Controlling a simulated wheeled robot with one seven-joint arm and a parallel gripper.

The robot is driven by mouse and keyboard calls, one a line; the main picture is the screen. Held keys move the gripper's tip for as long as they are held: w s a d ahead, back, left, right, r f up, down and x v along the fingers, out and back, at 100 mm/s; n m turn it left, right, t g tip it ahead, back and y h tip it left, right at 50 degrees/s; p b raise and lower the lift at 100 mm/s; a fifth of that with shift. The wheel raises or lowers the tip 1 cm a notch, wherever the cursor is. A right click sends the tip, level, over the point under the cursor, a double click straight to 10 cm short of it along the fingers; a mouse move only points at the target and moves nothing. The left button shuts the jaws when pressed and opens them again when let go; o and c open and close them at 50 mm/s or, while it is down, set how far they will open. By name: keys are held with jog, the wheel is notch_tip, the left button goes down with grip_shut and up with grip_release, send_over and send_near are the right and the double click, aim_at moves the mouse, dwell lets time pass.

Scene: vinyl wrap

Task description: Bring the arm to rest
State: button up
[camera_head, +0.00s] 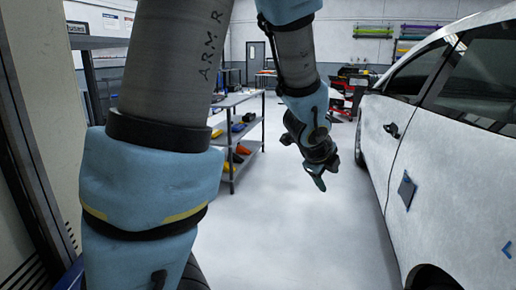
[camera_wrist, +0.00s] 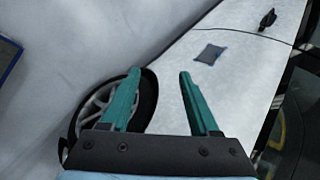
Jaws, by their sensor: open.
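My gripper (camera_head: 316,182) hangs in the middle of the head view, over the open floor between the shelf and the car. In the wrist view my gripper (camera_wrist: 158,76) has its two teal fingers spread apart, with nothing between them. The white car (camera_head: 450,140) stands at the right, clear of my gripper. A dark square patch (camera_head: 406,190) is on the car's door; it also shows in the wrist view (camera_wrist: 210,54) beyond the fingers. The patch's edges look blue.
A metal shelf (camera_head: 236,142) with several tools and yellow and orange items stands left of my gripper. A red tool cart (camera_head: 352,84) is at the back. Coloured rolls (camera_head: 400,32) hang on the far wall. The floor (camera_head: 300,240) between shelf and car is clear.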

jog(key=s+a+f+n+g+y, duration=0.1)
jog(key=s+a+n, duration=0.1)
jog(key=a+n, duration=0.6)
jog(key=s+a+f+n+g+y, duration=0.2)
jog(key=s+a+n, duration=0.1)
jog(key=a+n, duration=0.6)
jog(key=s+a+f+n+g+y, duration=0.1)
jog(key=s+a+n, duration=0.1)
jog(key=a+n, duration=0.6)
jog(key=shift+s+a+f+n+g+y, duration=0.15)
jog(key=shift+s+a+n+g+y, duration=0.15)
jog(key=shift+s+n+y, duration=0.1)
jog(key=shift+s+a+n, duration=0.2)
jog(key=shift+s+n, duration=0.15)
jog(key=shift+n, duration=0.15)
